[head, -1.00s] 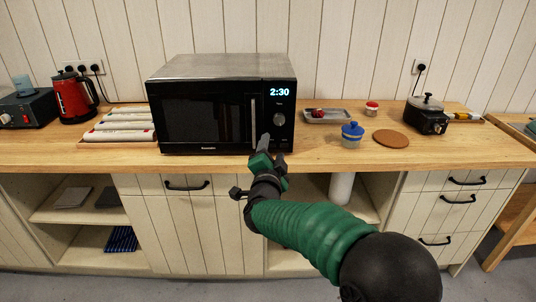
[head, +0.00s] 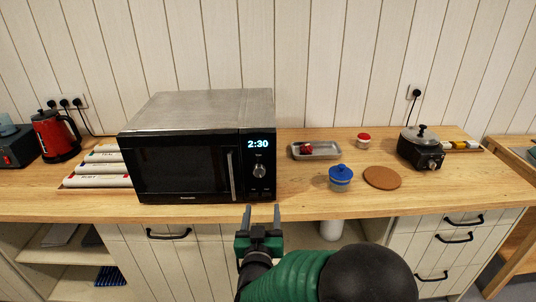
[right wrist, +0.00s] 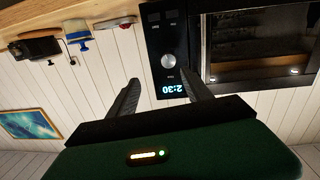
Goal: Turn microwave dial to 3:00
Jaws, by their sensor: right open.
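The black microwave (head: 180,165) stands on the wooden counter with its door shut. Its display (head: 258,144) reads 2:30. The silver round dial (head: 259,171) sits on the panel below the display; it also shows in the right wrist view (right wrist: 168,61), where the picture is upside down. My right gripper (head: 262,212) is open and empty, in front of and below the panel, apart from the dial. In the right wrist view its two fingers (right wrist: 162,92) spread either side of the display, short of the dial. My left gripper is not in view.
The vertical door handle (head: 231,175) is just left of the panel. To the right on the counter (head: 420,195) are a grey tray (head: 322,151), a blue-lidded jar (head: 341,178), a cork mat (head: 382,178) and a black cooker (head: 420,150). A red kettle (head: 55,138) stands left.

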